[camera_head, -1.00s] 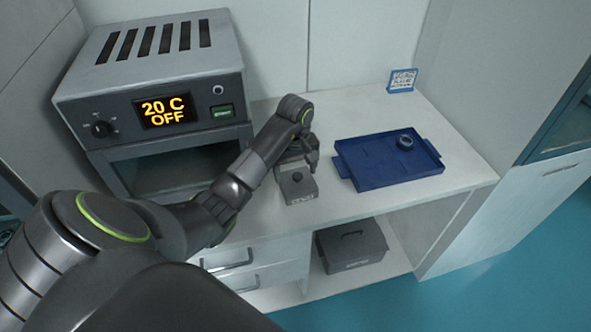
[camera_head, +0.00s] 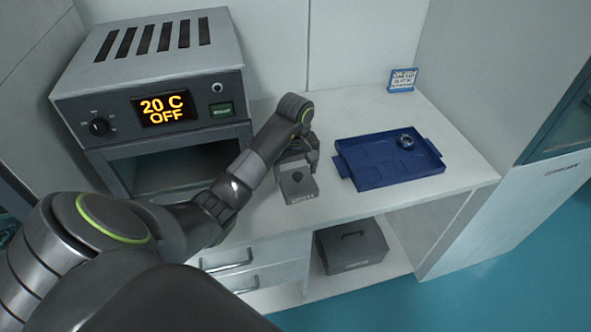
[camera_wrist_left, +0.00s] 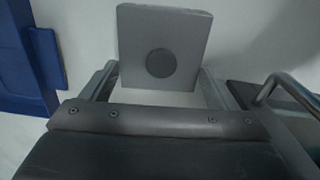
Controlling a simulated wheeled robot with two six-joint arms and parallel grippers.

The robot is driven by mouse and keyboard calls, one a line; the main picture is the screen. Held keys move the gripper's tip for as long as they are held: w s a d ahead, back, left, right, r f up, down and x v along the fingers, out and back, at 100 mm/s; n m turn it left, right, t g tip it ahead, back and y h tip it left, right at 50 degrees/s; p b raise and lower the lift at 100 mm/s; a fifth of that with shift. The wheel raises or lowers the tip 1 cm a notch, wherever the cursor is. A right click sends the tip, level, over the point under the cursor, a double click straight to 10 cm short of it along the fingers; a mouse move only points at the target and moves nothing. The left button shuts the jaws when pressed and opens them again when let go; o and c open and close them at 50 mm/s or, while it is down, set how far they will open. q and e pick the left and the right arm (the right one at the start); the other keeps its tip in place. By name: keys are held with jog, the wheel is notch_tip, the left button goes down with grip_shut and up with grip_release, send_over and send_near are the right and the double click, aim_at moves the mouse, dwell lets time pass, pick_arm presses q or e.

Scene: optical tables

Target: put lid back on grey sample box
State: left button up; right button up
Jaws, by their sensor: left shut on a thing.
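The grey sample box (camera_head: 302,196) stands on the white worktop, its label facing front. Its square grey lid (camera_head: 288,186) with a round dark knob lies over its top; I cannot tell how fully it is seated. The lid (camera_wrist_left: 138,30) fills the upper middle of the left wrist view. My left gripper (camera_head: 298,158) is at the back of the box. In the wrist view its fingers (camera_wrist_left: 160,86) flank the near edge of the lid and are shut on it. Whether they also touch the box walls is hidden. My right gripper is not in view.
A blue tray (camera_head: 375,178) with a small ring-shaped part (camera_head: 405,141) lies to the right. A heater oven (camera_head: 150,75) reading 20 C OFF stands at the left. A larger grey case (camera_head: 350,245) is on the shelf below. A small sign (camera_head: 402,80) stands at the back.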

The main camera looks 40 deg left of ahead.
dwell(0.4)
pick_arm(q)
jog(key=o, duration=0.9)
jog(key=shift+r, duration=0.15)
jog(key=shift+r+p, duration=0.9)
jog(key=shift+r, duration=0.4)
jog(key=shift+r+p, duration=2.1)
jog(key=shift+p, duration=0.05)
grip_shut()
